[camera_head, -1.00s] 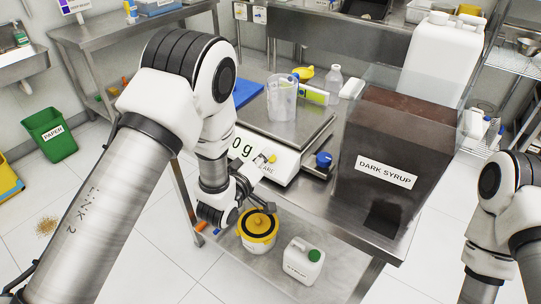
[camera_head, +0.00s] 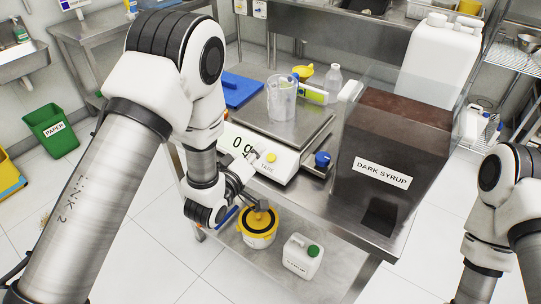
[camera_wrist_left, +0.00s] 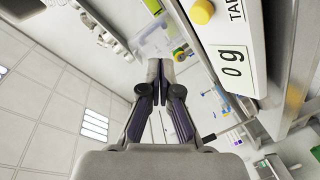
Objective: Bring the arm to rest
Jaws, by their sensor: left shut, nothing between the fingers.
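My left arm comes in from the left in the head view. Its left gripper (camera_head: 250,160) is in front of the scale's display panel, above the yellow-lidded tub. In the left wrist view the gripper (camera_wrist_left: 160,66) has its fingertips together with nothing between them. The scale (camera_head: 308,128) reads 0 g, and its display also shows in the left wrist view (camera_wrist_left: 232,62). My right arm (camera_head: 487,215) stands at the right edge of the head view; its gripper is out of frame.
A clear jug (camera_head: 282,100) stands on the scale. The dark syrup dispenser (camera_head: 390,150) is to its right on the steel table. A yellow-lidded tub (camera_head: 258,236) and a white canister (camera_head: 302,260) stand on the lower shelf. Open floor lies to the left.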

